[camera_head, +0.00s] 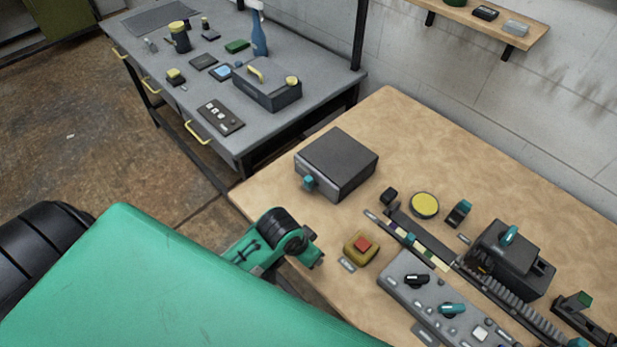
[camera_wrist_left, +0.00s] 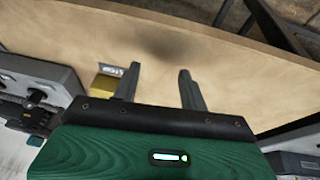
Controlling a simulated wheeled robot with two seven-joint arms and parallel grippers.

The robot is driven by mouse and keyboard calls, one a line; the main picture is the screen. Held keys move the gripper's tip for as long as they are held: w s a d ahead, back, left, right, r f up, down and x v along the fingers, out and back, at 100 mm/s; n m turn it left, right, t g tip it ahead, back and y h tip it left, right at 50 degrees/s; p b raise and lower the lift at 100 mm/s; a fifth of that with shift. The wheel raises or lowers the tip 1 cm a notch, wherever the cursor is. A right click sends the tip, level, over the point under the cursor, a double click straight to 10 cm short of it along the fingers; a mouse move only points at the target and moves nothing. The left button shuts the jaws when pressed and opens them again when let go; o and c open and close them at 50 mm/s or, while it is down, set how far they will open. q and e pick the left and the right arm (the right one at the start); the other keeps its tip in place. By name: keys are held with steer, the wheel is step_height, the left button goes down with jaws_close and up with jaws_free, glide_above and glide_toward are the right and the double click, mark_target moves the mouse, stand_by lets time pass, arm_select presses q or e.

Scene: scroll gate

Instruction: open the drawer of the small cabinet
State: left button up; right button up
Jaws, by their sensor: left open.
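The small cabinet (camera_head: 337,165) is a dark grey box near the far left edge of the wooden table (camera_head: 405,135). A teal handle (camera_head: 309,183) sits on its front left face, and its drawer looks shut. My left arm's teal and black wrist (camera_head: 283,236) is at the table's left edge, below the cabinet in the picture and apart from it. In the left wrist view my left gripper (camera_wrist_left: 159,86) is open, with bare wood between its fingers. Its fingertips are not clear in the head view. My right gripper is not in view.
A yellow box with a red button (camera_head: 361,247) stands right of my left wrist. A grey control panel (camera_head: 432,292) and a dark machine with a teal lever (camera_head: 508,260) lie further right. A grey workbench (camera_head: 320,68) stands behind. Wood around the cabinet is mostly clear.

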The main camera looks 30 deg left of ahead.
arm_select(q)
steer(key=shift+m+g, duration=0.3)
steer(key=shift+m, duration=0.3)
steer(key=w+r, duration=0.1)
steer(key=w, duration=0.1)
steer(key=w+d, duration=0.1)
steer(key=w, duration=0.1)
steer(key=w+r, duration=0.1)
steer(key=w, duration=0.1)
steer(key=shift+d+r, duration=0.25)
steer(key=shift+r, duration=0.1)
steer(key=w+a+r, duration=0.1)
steer(key=w+r, duration=0.2)
steer(key=w, duration=0.2)
step_height(320, 180, up, 9)
steer(key=n+g+y, duration=0.1)
steer(key=g+y, duration=0.1)
steer(key=g, duration=0.1)
glide_above(308, 178)
step_height(308, 178, down, 12)
steer(key=p, duration=0.4)
steer(key=shift+d+r, duration=0.1)
steer(key=shift+f, duration=0.7)
jaws_close()
